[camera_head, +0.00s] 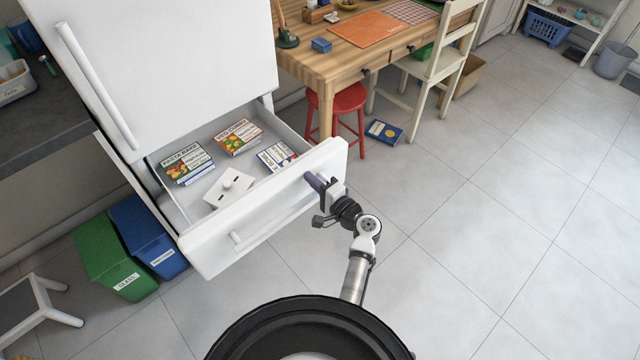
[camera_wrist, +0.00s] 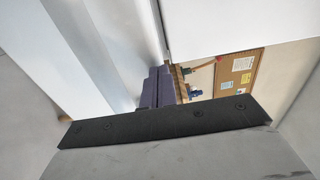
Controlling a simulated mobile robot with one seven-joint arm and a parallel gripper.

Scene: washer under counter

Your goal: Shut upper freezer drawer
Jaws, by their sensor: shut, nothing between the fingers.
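The white upper freezer drawer (camera_head: 222,255) is pulled out below the white fridge door (camera_head: 190,60). It holds several food boxes, such as a pasta bake box (camera_head: 186,163), and a white container (camera_head: 229,188). My gripper (camera_head: 316,183) is at the right part of the drawer front, near the right end of its bar handle (camera_head: 270,222). Its purple fingers (camera_wrist: 157,88) are shut with nothing between them, close against the white front in the wrist view. Whether they touch it I cannot tell. A lower drawer is not in sight.
A green bin (camera_head: 108,262) and a blue bin (camera_head: 150,240) stand left of the drawer. A red stool (camera_head: 348,100), a wooden table (camera_head: 345,60) and a cream chair (camera_head: 430,70) stand behind it. A blue book (camera_head: 383,131) lies on the floor. The tiled floor at right is clear.

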